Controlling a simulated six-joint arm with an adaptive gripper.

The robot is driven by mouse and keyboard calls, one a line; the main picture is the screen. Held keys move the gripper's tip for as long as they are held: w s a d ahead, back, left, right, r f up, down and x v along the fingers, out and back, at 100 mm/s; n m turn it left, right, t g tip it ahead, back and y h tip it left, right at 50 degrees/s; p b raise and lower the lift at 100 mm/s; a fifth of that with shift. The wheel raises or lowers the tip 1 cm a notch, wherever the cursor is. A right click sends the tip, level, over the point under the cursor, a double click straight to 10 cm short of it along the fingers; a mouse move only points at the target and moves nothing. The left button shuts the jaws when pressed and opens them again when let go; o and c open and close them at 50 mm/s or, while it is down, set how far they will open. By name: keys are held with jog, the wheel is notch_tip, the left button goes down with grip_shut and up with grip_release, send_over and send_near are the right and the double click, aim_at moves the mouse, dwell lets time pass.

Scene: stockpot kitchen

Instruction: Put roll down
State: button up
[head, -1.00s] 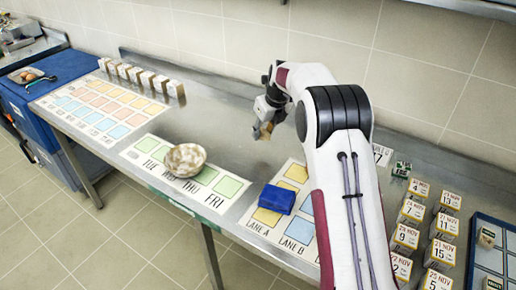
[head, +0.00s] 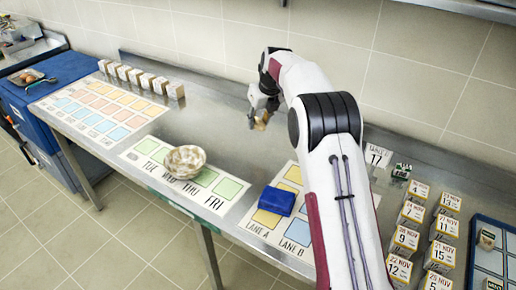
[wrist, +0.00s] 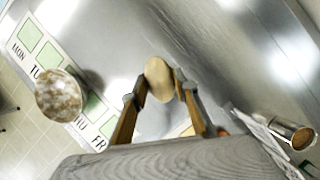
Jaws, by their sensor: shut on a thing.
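A tan bread roll (wrist: 159,80) is held between the two fingertips of my gripper (wrist: 160,92) in the wrist view. In the head view the roll (head: 262,120) shows small below my gripper (head: 256,118), which hangs above the bare steel counter near the wall. The roll appears clear of the counter, though the exact height is hard to tell. A speckled bowl (head: 185,161) stands on the weekday mat, to the left of my gripper; it also shows at the left of the wrist view (wrist: 58,93).
The weekday mat (head: 222,201) has green squares. A blue block (head: 277,200) lies on the lane mat (head: 262,232). Several dated blocks (head: 412,214) stand at the right. White boxes (head: 160,86) line the back left. The counter's middle (head: 215,120) is bare.

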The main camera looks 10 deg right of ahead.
send_over(257, 149)
jog(key=s, duration=0.1)
jog(key=shift+d+f, duration=0.2)
jog(key=shift+f, duration=2.2)
jog(key=shift+f, duration=2.5)
jog(key=shift+f, duration=0.1)
jog(key=o, duration=1)
jog(key=v, duration=1.2)
